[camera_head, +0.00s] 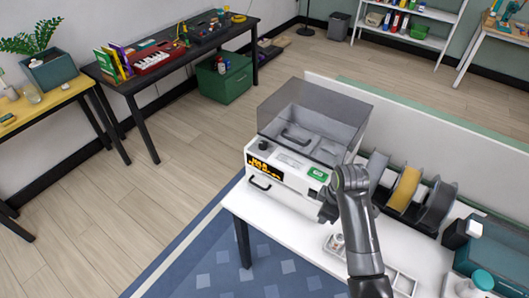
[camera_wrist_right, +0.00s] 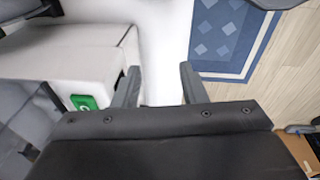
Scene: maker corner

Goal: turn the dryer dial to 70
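The white dryer (camera_head: 282,184) stands on the white table, with a smoky clear lid (camera_head: 312,112) over its top. Its front panel carries a lit orange display (camera_head: 263,168), too small to read. A small dark round knob (camera_head: 263,145), which looks like the dial, sits above the display; its setting cannot be read. A green button (camera_head: 317,173) is at the panel's right end and also shows in the right wrist view (camera_wrist_right: 83,102). My right gripper (camera_head: 326,207) is beside the dryer's right front corner, apart from the knob. In the wrist view its fingers (camera_wrist_right: 159,78) are open with nothing between them. My left gripper is out of view.
Filament spools (camera_head: 404,189) stand right of the dryer. A white tray (camera_head: 402,283) lies in front, partly behind my right arm. A low white partition (camera_head: 440,137) runs behind the table. Open floor and a blue rug (camera_head: 200,262) lie to the left.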

